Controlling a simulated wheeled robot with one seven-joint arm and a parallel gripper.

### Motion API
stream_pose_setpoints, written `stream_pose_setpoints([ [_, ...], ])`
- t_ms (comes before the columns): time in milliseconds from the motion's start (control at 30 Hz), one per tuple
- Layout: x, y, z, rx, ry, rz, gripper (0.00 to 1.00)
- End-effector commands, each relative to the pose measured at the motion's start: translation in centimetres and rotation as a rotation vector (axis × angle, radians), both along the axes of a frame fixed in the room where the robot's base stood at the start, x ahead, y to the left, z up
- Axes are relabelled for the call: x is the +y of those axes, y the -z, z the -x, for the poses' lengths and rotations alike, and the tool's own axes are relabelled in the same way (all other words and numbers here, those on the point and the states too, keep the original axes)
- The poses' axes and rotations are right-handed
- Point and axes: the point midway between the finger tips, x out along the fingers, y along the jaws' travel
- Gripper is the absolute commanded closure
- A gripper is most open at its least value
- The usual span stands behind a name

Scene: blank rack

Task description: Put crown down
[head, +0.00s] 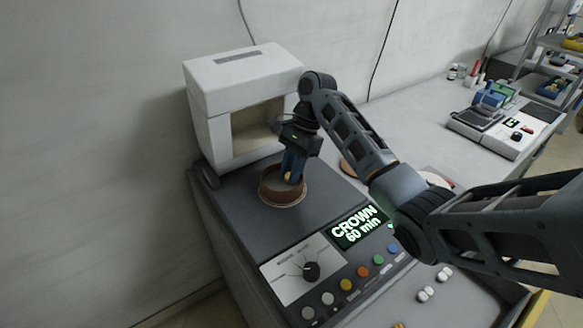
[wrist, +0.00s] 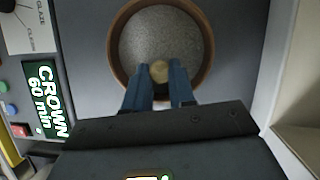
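A small pale-yellow crown (wrist: 160,72) sits between the blue fingertips of my gripper (wrist: 161,75) in the wrist view, with a fingertip close against each side. My gripper (head: 291,172) points down into a round brown dish (head: 283,198) in the head view. The dish (wrist: 116,50) has a grey, grainy filling (wrist: 158,32) in the wrist view. The fingers hide part of the crown in the head view.
The dish stands on a dark console top before a white, open-fronted box (head: 213,105). The console has a lit display (head: 359,226) reading "CROWN 60 min", a dial (head: 311,270) and coloured buttons (head: 364,272). A bench (head: 405,105) with a device (head: 505,125) stretches right.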

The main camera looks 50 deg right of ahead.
Motion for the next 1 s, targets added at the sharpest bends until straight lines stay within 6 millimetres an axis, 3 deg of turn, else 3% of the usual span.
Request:
stream_pose_setpoints([
  [100,0.0,0.0,0.0,0.0,0.0,0.0,0.66],
  [433,-0.1,-0.6,0.0,0.0,-0.001,0.002,0.66],
  [1000,-4.1,-9.9,0.5,-0.002,0.0,0.004,0.66],
])
